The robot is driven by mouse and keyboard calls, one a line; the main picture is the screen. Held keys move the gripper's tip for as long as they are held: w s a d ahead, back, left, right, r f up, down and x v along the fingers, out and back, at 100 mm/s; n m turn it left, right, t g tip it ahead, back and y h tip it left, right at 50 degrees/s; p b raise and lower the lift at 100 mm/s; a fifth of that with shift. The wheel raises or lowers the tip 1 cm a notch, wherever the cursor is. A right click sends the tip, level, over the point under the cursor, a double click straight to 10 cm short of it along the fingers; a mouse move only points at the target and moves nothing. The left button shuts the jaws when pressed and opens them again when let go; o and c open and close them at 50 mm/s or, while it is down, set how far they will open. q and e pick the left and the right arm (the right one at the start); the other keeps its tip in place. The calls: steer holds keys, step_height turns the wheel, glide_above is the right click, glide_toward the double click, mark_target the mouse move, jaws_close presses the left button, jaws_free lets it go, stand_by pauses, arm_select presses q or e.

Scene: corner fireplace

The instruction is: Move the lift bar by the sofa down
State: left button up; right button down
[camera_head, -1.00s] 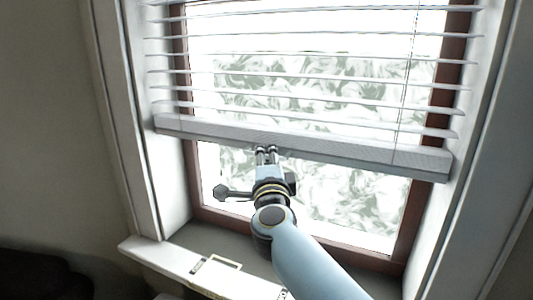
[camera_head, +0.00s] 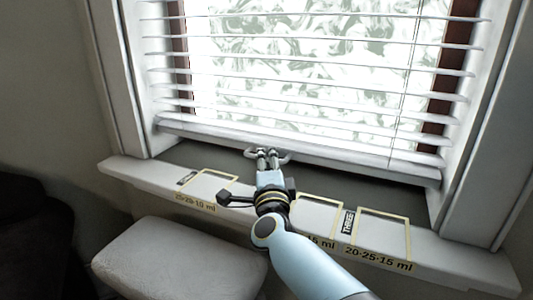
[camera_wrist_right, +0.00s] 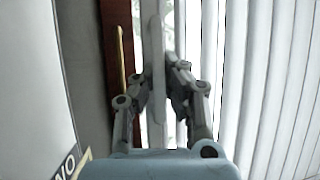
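The lift bar (camera_head: 350,158) is the pale bottom rail of the white window blind. It hangs low, close to the window sill, and tilts down to the right in the head view. My right gripper (camera_head: 267,154) is at the bar's lower edge, left of its middle, with its fingers spread. In the right wrist view the fingers of my right gripper (camera_wrist_right: 161,80) stand apart, one on each side of a pale upright strip (camera_wrist_right: 158,50) that looks like the bar. Whether they touch it I cannot tell. My left gripper is out of view.
The sill (camera_head: 130,168) juts out below, with taped outlines and labels. A pale padded seat (camera_head: 180,262) stands below it at the left, and a dark piece of furniture (camera_head: 35,235) is at the far left. White window frames close in both sides.

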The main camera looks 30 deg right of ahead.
step_height(320, 180, down, 2)
steer(key=shift+f+b, duration=0.2)
steer(key=shift+b, duration=0.25)
steer(key=shift+f, duration=0.1)
steer(key=c, duration=1.9)
jaws_free()
steer(key=shift+c, duration=0.2)
steer(key=o, duration=0.6)
steer(key=shift+s, duration=0.1)
steer(key=shift+c, duration=0.2)
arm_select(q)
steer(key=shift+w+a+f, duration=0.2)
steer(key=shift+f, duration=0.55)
arm_select(e)
steer(key=v, duration=0.7)
steer(key=shift+s+a, duration=0.15)
steer(key=shift+s, duration=0.05)
